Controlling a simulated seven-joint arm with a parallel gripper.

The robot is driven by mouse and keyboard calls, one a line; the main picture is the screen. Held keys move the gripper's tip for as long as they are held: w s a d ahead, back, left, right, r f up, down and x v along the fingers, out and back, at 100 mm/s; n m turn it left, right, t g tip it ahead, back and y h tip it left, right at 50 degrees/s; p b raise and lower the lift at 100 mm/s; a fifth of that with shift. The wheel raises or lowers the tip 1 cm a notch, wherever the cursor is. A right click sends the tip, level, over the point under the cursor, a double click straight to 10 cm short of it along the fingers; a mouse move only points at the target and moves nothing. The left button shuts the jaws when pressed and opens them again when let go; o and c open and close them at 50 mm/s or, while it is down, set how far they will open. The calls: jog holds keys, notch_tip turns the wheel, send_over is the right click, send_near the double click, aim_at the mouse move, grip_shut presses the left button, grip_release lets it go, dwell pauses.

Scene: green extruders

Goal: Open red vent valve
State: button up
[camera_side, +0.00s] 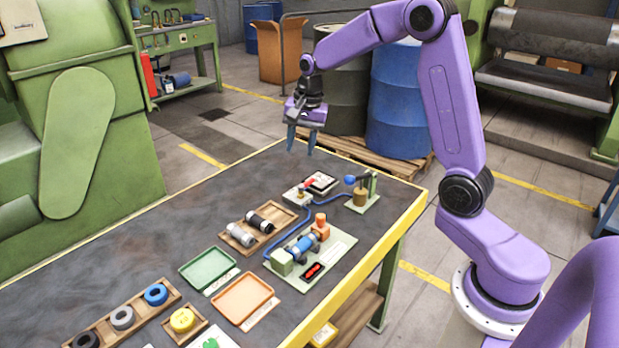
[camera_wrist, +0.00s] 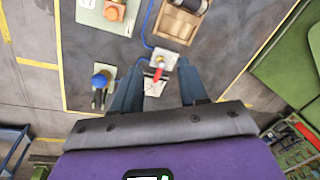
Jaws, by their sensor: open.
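The red vent valve (camera_side: 309,184) has a small red handle on a pale base block, near the far end of the dark bench. In the wrist view its red handle (camera_wrist: 157,74) shows between my fingers, beyond the wrist. My gripper (camera_side: 301,146) hangs above that far end of the bench, fingers pointing down, open and empty, apart from the valve. In the wrist view its two fingers (camera_wrist: 159,80) are spread wide to either side of the valve. A blue hose (camera_side: 331,200) runs past the valve base.
A blue-knobbed unit (camera_side: 361,193) stands right of the valve, and a dark-framed white panel (camera_side: 321,183) lies just behind it. A wooden tray (camera_side: 240,219) holds two cylinders. A green plate (camera_side: 337,247) carries a blue fitting. Barrels (camera_side: 397,98) stand behind the bench.

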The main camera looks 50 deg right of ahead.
aim_at(309, 181)
jog(key=w+d+f+m, duration=0.1)
jog(key=w+d+m, duration=0.15)
jog(key=d, duration=0.35)
jog(key=w+d+f+m, duration=0.1)
jog(key=d+m, duration=0.3)
jog(key=d, duration=0.2)
jog(key=shift+h, duration=0.3)
jog(key=w+f, duration=0.1)
jog(key=f, duration=0.4)
jog(key=w+f, duration=0.1)
jog(key=f, duration=0.5)
jog(key=w+f, duration=0.1)
jog(key=f, duration=0.4)
jog(key=shift+w+a+f, duration=0.2)
jog(key=shift+w+f, duration=0.05)
jog(key=shift+f, duration=0.15)
grip_shut()
